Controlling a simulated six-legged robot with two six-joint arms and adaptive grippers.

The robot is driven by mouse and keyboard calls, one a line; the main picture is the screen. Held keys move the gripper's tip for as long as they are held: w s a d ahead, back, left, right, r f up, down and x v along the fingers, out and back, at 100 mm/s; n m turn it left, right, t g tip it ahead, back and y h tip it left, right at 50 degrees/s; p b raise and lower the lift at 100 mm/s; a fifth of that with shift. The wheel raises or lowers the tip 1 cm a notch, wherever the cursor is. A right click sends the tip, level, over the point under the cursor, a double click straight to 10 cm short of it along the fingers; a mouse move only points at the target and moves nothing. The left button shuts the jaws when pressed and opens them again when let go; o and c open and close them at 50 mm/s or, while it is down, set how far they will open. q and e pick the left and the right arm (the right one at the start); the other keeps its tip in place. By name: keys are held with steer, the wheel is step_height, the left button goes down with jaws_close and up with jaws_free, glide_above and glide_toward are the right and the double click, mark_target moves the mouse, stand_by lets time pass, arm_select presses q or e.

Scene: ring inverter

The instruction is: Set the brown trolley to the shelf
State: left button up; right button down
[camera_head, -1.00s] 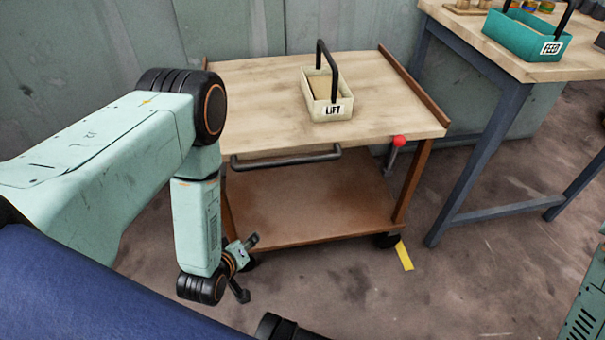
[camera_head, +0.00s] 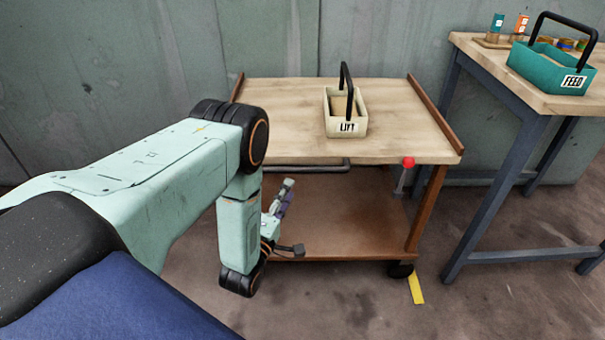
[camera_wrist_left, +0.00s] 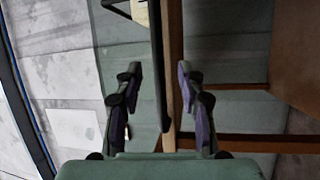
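The brown trolley (camera_head: 432,205) stands against the wall in the head view, with a pale wooden top and a brown lower deck. Its dark handle bar (camera_head: 318,168) runs along the near edge of the top and partly hides behind my arm. My left gripper (camera_head: 289,217) is open in front of the trolley, below handle height. In the left wrist view the open fingers (camera_wrist_left: 160,97) stand either side of the dark handle bar (camera_wrist_left: 157,60) in the picture; I see no contact. A red-knobbed lever (camera_head: 408,163) is at the near right corner. My right gripper is out of view.
A cream LIFT caddy (camera_head: 332,122) stands on the trolley top. A bench with blue legs (camera_head: 495,190) is at the right, holding a teal FEED caddy (camera_head: 545,71) and small cans. A yellow floor strip (camera_head: 415,289) lies by the front right wheel. The floor in front is open.

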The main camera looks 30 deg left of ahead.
mark_target(297, 168)
arm_select(q)
steer(key=shift+n, duration=0.3)
steer(key=shift+b+x, duration=1.05)
steer(key=shift+x, duration=2.9)
steer(key=shift+s+a+r, duration=0.1)
steer(key=shift+r, duration=0.05)
jaws_close()
